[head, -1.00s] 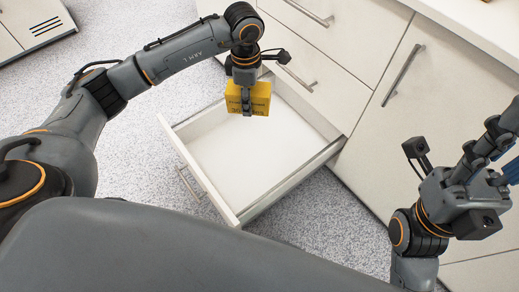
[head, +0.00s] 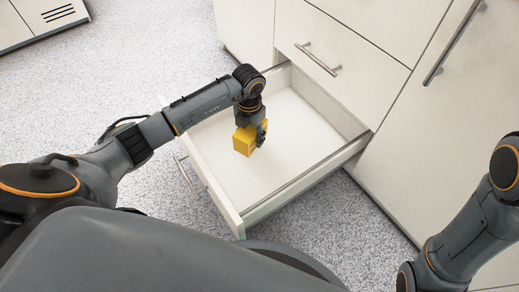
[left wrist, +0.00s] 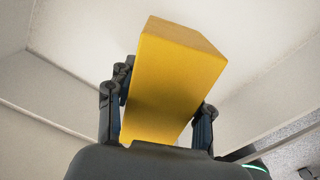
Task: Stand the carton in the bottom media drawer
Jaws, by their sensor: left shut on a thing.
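The yellow carton (head: 244,141) is in my left gripper (head: 262,133), over the open bottom drawer (head: 300,150). The gripper is shut on it, with a finger on either side, as the left wrist view shows the carton (left wrist: 168,80) between the fingers (left wrist: 158,120). The carton looks roughly upright in the head view. I cannot tell whether its lower end touches the drawer floor. The drawer is pulled out, white inside and otherwise empty. My right gripper is out of the frame; only part of that arm shows at the right.
Closed drawer fronts with a bar handle (head: 318,60) stand behind the open drawer. A tall cabinet door (head: 440,130) is at the right. The drawer's side wall (head: 310,180) and front panel (head: 205,185) edge the space. Speckled floor lies around it.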

